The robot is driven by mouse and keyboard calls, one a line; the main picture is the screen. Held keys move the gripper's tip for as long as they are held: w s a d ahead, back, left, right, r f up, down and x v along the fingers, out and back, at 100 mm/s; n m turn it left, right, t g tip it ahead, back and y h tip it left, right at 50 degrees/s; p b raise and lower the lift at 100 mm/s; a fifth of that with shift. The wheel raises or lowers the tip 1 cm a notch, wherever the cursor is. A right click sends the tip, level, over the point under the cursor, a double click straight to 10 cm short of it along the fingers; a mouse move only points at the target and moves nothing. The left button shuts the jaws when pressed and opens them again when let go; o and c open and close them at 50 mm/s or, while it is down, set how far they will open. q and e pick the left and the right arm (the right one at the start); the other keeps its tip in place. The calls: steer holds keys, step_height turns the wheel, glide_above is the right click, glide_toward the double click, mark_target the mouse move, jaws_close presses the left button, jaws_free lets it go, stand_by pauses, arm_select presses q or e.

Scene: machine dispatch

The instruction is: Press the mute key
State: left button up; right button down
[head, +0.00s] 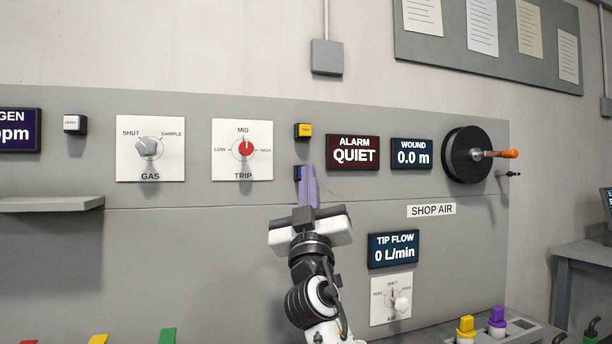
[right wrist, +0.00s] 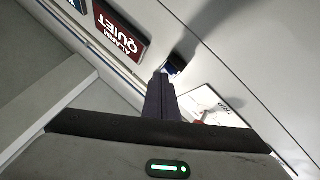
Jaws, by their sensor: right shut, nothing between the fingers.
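A small blue key (head: 298,173) sits on the grey panel below a yellow key (head: 303,130), left of the alarm display (head: 353,152), which reads QUIET. I cannot read a label on the blue key. My right gripper (head: 308,170) is shut and empty, its purple fingers upright in the head view and partly covering the blue key. In the right wrist view, the fingertips (right wrist: 160,76) are close to the dark blue key (right wrist: 174,68); I cannot tell whether they touch it. My left gripper is not in view.
The trip dial (head: 242,150) and gas dial (head: 150,149) are left of the keys. The wound display (head: 411,154) and a black reel (head: 466,155) are to the right. The tip flow display (head: 393,249) and air dial (head: 391,300) are below. A shelf (head: 50,204) juts out at left.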

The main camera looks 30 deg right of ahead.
stand_by(0.4)
steer(key=shift+s+a, duration=0.15)
steer(key=shift+s, duration=0.7)
steer(key=shift+s+a+p, duration=0.2)
steer(key=shift+s+p, duration=0.1)
steer(key=shift+s, duration=0.5)
steer(key=shift+s+a+p, duration=0.2)
steer(key=shift+s+p, duration=0.1)
steer(key=shift+s, duration=0.55)
steer(key=shift+s+a+p, duration=0.2)
steer(key=shift+s+p, duration=0.1)
steer(key=shift+s, duration=0.5)
